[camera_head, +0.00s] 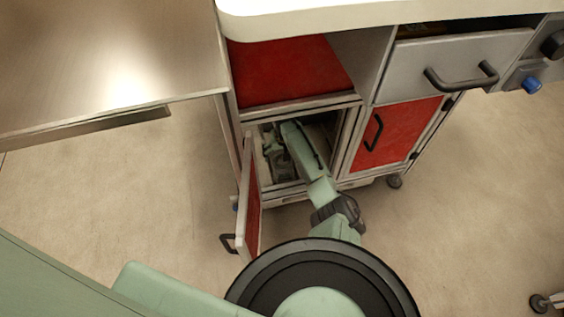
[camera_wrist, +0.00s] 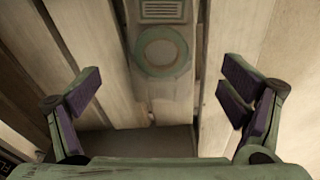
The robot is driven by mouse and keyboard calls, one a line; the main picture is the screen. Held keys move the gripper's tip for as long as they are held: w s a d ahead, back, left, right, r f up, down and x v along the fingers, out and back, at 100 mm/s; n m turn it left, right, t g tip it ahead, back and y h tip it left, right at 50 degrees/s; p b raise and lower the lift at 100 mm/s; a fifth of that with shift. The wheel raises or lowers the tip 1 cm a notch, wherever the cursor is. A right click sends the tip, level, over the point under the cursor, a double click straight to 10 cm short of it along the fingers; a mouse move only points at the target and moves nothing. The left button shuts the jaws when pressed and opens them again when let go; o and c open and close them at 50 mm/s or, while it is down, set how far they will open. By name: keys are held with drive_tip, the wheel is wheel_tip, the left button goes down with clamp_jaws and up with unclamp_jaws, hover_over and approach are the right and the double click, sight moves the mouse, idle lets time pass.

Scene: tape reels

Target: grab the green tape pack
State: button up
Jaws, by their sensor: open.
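In the wrist view, a narrow pale panel with a green ring (camera_wrist: 162,50) faces me between the fingers. It has a slotted label above the ring and looks like the green tape pack. My gripper (camera_wrist: 162,88) is open, with one dark-padded finger well to each side of the panel and neither visibly touching it. In the head view, my arm reaches through the open lower-left compartment of the cabinet (camera_head: 341,145). The tape pack cannot be made out there.
Plain pale upright panels (camera_wrist: 85,45) flank the ringed one closely. The red cabinet door (camera_head: 251,200) hangs open left of my arm. A closed red door (camera_head: 400,133) is on the right. A metal table (camera_head: 100,60) stands at left.

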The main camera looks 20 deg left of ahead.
sight(282, 163)
drive_tip(key=shift+w+a+f+b, duration=0.15)
drive_tip(key=shift+f+b, duration=0.25)
drive_tip(key=shift+f, duration=1)
drive_tip(key=shift+w+a+f+b, duration=0.15)
drive_tip(key=shift+f+b, duration=0.25)
drive_tip(key=shift+f, duration=0.95)
drive_tip(key=shift+d, duration=0.1)
drive_tip(key=shift+c, duration=0.2)
drive_tip(key=c, duration=1.3)
